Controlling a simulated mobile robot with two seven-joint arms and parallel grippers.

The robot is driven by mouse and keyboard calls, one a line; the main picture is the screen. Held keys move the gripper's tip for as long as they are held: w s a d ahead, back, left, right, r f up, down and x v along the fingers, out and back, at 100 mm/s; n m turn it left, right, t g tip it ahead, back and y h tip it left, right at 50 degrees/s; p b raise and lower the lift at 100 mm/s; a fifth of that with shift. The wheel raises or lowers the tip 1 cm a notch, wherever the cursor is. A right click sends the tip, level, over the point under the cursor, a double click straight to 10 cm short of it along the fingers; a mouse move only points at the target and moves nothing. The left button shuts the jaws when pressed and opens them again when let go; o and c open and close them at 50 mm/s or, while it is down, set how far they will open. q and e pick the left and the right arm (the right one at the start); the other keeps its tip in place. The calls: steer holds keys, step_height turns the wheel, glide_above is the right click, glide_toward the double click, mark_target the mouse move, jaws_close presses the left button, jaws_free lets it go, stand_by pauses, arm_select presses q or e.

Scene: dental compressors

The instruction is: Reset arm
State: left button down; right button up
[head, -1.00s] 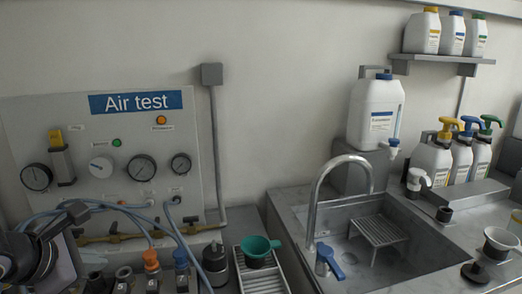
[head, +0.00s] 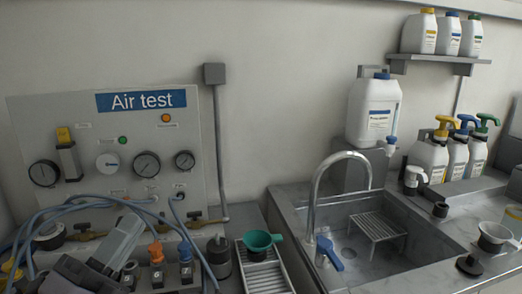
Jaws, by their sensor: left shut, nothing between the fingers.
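My left gripper (head: 118,243) is at the lower left, in front of the air test panel (head: 150,183). It is shut and holds nothing. Blue hoses pass close to it, and I cannot tell whether it touches them. Parts of my arm hide some of the bench at the bottom left. My right gripper is out of view.
Orange and blue fittings (head: 156,252) stand just right of the gripper. A green cup (head: 261,241) sits by a ribbed tray (head: 265,275). The sink (head: 352,270) with its curved tap (head: 313,205) lies further right. Bottles (head: 429,160) stand beyond it.

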arm_select(q)
steer(key=s+a+f+n+g+y, duration=0.2)
steer(key=a+f+n+g+y, duration=0.3)
steer(key=f+n, duration=0.45)
steer(key=s+a+f+n+g+y, duration=0.1)
steer(key=a+f+n+g+y, duration=0.25)
steer(key=f+n+y, duration=0.55)
steer(key=s+d+f+n+g+h, duration=0.2)
steer(key=s+f+g, duration=0.3)
steer(key=s+f, duration=0.25)
steer(key=s+d+f+n+g+h, duration=0.25)
steer(key=s+f+g, duration=0.25)
steer(key=s+f, duration=0.25)
steer(key=w+d+f+t+h+b, duration=0.1)
steer(key=w+f+t, duration=0.1)
steer(key=f, duration=0.3)
steer(key=w+d+f+m+t+h+b, duration=0.1)
steer(key=w+f+t, duration=0.2)
steer(key=f+t, duration=0.2)
steer(key=shift+w+d+f+b, duration=0.15)
steer(key=shift+d+f+b, duration=0.1)
steer(key=shift+f+b, duration=0.15)
